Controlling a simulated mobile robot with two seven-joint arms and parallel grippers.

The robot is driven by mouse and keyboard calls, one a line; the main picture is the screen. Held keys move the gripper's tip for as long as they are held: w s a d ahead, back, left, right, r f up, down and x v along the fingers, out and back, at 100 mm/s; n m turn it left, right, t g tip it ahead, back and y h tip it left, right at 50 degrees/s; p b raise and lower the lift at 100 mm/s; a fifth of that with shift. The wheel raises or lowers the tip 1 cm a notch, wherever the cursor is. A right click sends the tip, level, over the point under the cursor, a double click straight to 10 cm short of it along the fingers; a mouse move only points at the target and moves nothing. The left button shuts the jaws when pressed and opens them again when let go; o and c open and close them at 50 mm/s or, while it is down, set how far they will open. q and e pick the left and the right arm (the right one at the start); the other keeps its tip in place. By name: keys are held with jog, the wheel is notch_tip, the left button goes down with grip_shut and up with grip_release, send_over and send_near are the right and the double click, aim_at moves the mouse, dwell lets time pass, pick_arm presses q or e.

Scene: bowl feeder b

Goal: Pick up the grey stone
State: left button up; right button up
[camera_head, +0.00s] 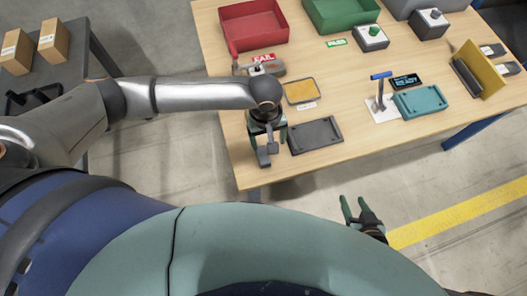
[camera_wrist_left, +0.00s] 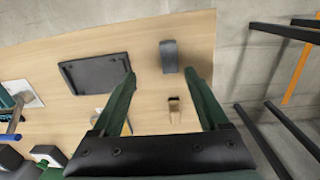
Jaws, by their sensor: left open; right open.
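The grey stone, a small dark grey block (camera_wrist_left: 168,55), lies on the wooden table near its edge in the left wrist view. In the head view it seems to be the grey piece (camera_head: 264,157) at the table's front left corner, just below my left gripper (camera_head: 267,133). My left gripper is open and empty. In the left wrist view its green fingers (camera_wrist_left: 158,82) stand apart, with the stone beyond and between their tips. I cannot tell the height gap. My right gripper (camera_head: 354,206) is open and empty, in front of the table.
A dark tray (camera_head: 315,135) lies right of the left gripper. A small brown clip-like piece (camera_wrist_left: 174,108) lies near the stone. A red bin (camera_head: 252,27), a green bin (camera_head: 340,10), a yellow pad (camera_head: 300,91) and a teal fixture (camera_head: 419,101) stand further back.

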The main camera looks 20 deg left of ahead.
pick_arm(q)
jog(key=a, duration=0.1)
jog(key=b, duration=0.2)
send_over(263, 155)
jog(key=shift+n+y, duration=0.3)
notch_tip(263, 155, down, 7)
jog(key=shift+d+r, duration=0.1)
jog(key=shift+d, duration=0.05)
notch_tip(263, 155, down, 5)
jog(key=shift+f+b, duration=0.2)
jog(key=shift+b, duration=0.2)
jog(key=shift+c, duration=0.8)
grip_shut()
